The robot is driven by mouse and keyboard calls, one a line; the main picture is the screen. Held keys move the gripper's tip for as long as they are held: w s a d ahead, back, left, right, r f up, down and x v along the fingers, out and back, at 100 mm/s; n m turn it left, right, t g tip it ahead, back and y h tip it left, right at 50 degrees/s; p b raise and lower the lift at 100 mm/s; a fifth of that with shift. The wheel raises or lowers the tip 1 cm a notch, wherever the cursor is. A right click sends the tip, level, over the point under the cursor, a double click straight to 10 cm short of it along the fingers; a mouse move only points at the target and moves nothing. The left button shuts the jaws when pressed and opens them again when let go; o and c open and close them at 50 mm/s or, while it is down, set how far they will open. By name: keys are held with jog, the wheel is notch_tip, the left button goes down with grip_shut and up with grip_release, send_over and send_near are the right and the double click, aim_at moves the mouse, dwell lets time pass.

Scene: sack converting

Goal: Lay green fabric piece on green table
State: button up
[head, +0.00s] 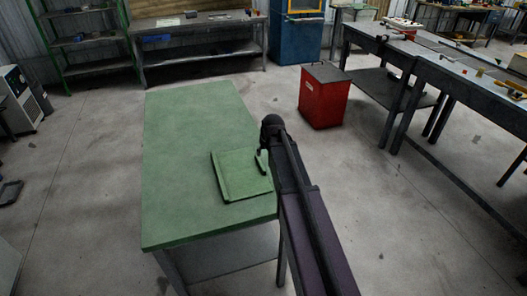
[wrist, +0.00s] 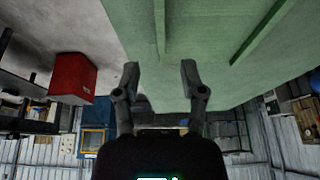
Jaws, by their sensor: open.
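The green fabric piece (head: 243,176) lies flat on the green table (head: 190,118), near the table's right edge, with raised or folded borders. In the wrist view the fabric piece (wrist: 205,25) shows at the top, over the green table top (wrist: 240,85). My gripper (head: 262,162) is at the right side of the fabric piece, by the table edge. In the wrist view my gripper (wrist: 160,70) has its two fingers spread wide with nothing between them. I cannot tell whether a finger touches the fabric.
A red bin (head: 324,96) stands on the floor right of the table. Grey workbenches (head: 440,75) line the right side, and a long bench (head: 200,32) and a blue cabinet (head: 294,38) stand at the back. The table's far half and left side are clear.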

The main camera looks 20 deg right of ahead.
dwell(0.7)
jog(key=s+a+g, duration=0.1)
jog(key=s+a, duration=0.2)
jog(key=s, duration=0.4)
jog(key=s+a+f+g, duration=0.1)
jog(key=s+a, duration=0.3)
jog(key=s, duration=0.4)
jog(key=s+a+g, duration=0.2)
jog(key=s+a, duration=0.2)
jog(key=s, duration=0.4)
jog(key=shift+s+a+f+g, duration=0.15)
jog(key=shift+a+g, duration=0.05)
jog(key=shift+g, duration=0.1)
